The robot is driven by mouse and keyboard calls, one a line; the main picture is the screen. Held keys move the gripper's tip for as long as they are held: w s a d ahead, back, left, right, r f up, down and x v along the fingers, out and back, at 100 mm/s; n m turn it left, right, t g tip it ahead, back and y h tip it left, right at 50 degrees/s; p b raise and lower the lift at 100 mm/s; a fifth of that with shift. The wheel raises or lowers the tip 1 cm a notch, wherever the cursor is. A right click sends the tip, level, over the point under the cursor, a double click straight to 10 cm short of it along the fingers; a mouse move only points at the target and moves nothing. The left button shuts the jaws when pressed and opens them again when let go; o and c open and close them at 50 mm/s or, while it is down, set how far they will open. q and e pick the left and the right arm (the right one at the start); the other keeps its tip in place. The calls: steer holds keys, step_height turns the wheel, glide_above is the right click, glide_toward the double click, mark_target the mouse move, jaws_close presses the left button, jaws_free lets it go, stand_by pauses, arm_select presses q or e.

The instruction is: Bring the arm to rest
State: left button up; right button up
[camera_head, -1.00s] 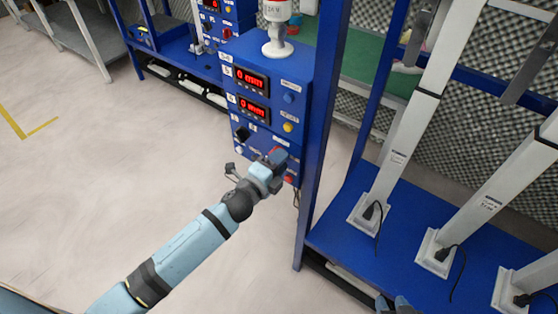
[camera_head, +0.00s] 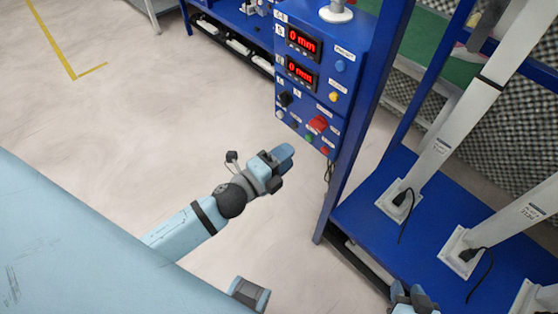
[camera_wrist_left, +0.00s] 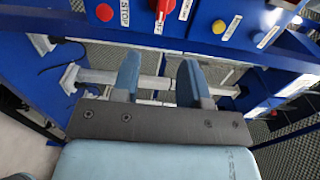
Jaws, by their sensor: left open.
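My left gripper (camera_head: 284,164) is light blue and grey and hangs over the pale floor, left of and below the blue control box (camera_head: 330,88). In the head view it is clear of the box. In the left wrist view its two blue fingers (camera_wrist_left: 160,82) stand apart with nothing between them. A large light blue part of my own body fills the lower left of the head view and hides part of the arm. My right gripper (camera_head: 412,294) shows only in part at the bottom edge, in front of the blue shelf; its opening is unclear.
The control box has two red displays reading 0 mm, a red switch (camera_head: 318,124) and several buttons. A blue upright post (camera_head: 362,120) stands right of it. White columns stand on the blue shelf (camera_head: 420,235). The floor (camera_head: 150,110) at left is open.

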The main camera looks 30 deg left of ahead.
arm_select(q)
steer(key=shift+v, duration=0.85)
steer(key=s+d+f+n+g+y, duration=0.1)
steer(key=s+f+n+g, duration=0.2)
steer(key=s+f+n, duration=0.5)
steer(key=s+f+n+g+y, duration=0.2)
steer(key=s+f+n+g, duration=0.15)
steer(key=n, duration=0.85)
step_height(320, 180, up, 14)
steer(key=a+p, duration=0.1)
steer(key=p, duration=1.6)
steer(key=shift+s+m+p, duration=0.15)
steer(key=shift+m+p, duration=0.2)
steer(key=shift+m, duration=0.05)
arm_select(e)
step_height(320, 180, up, 14)
steer(key=d, duration=0.1)
steer(key=shift+s+d+n, duration=0.15)
steer(key=shift+s+n, duration=0.15)
steer(key=shift+s, duration=0.15)
arm_select(q)
steer(key=shift+f+t, duration=0.15)
steer(key=shift+t, duration=0.1)
arm_select(e)
steer(key=shift+r, duration=0.35)
